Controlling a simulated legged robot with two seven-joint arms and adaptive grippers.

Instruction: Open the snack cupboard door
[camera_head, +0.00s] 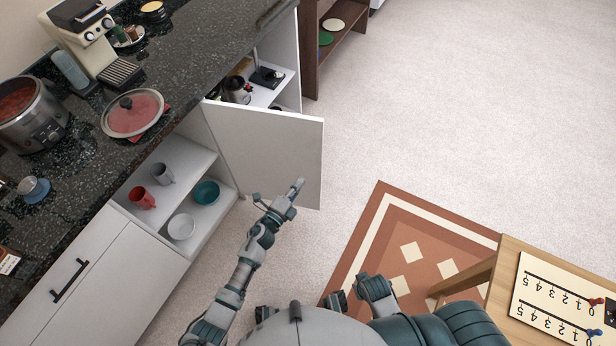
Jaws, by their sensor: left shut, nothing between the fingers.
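The white cupboard door (265,150) stands open, swung out from the counter front over the floor. On its left, an open compartment shows a red mug (142,197), a grey mug (163,174), a teal bowl (206,192) and a white bowl (181,227). Behind the door, another open section shows a shelf (283,90) with a small metal pot (236,90). The door hides part of it. My left gripper (297,188) is shut and empty, in front of the door's lower part. I cannot tell whether it touches the door. My right gripper is not visible.
The dark counter (195,60) holds a coffee machine (95,45), a cooker (32,112) and a lidded pan (133,113). A wooden table (510,290) is at lower right, by a patterned rug (375,225). The carpet (450,110) is clear.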

